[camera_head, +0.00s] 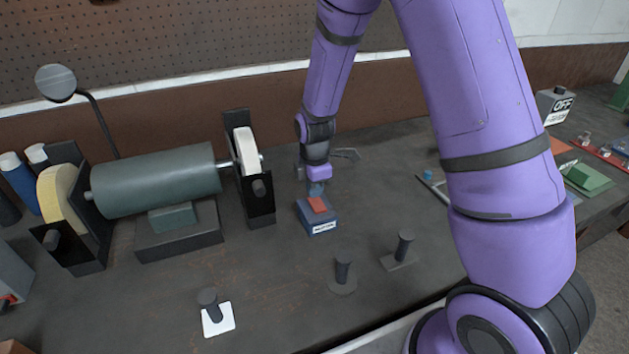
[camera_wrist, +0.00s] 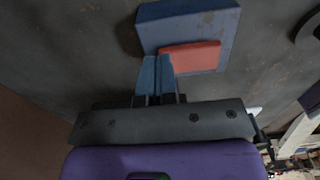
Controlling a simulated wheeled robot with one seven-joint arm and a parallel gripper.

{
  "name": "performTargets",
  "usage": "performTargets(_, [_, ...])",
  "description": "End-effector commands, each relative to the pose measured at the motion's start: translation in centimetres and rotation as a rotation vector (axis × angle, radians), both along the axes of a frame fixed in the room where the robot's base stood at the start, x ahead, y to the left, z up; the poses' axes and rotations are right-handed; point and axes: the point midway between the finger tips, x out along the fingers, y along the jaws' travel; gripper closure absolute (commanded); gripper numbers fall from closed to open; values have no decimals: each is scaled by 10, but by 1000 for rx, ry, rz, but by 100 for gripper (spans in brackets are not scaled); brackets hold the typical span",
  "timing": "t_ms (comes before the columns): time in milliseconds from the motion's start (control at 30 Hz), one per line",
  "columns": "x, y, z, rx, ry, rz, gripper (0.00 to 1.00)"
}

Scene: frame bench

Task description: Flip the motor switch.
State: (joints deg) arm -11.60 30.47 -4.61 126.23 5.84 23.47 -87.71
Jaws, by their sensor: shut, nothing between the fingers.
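The motor switch is a small blue box (camera_head: 318,221) with a red rocker (camera_head: 317,204) on top and a white label on its front face. It sits on the bench right of the grinder. In the wrist view the blue box (camera_wrist: 222,20) and red rocker (camera_wrist: 192,57) are close in front of the fingers. My gripper (camera_head: 316,190) points down at the rear edge of the switch; in the wrist view my gripper (camera_wrist: 155,68) has its blue fingertips together, empty, beside the left end of the rocker. I cannot tell whether they touch it.
The grinder motor (camera_head: 157,181) with two wheels stands left of the switch. Dark upright pegs (camera_head: 343,268) stand on the bench in front. A grey box marked OFF (camera_head: 553,104) is at far right. Bare bench lies between the switch and the pegs.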

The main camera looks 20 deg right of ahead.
Motion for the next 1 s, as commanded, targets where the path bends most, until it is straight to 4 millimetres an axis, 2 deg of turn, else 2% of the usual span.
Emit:
performTargets(467, [2, -1, -7, 1, 54, -1, 100])
performTargets(1000, [1, 0, 4, 1, 47, 1, 100])
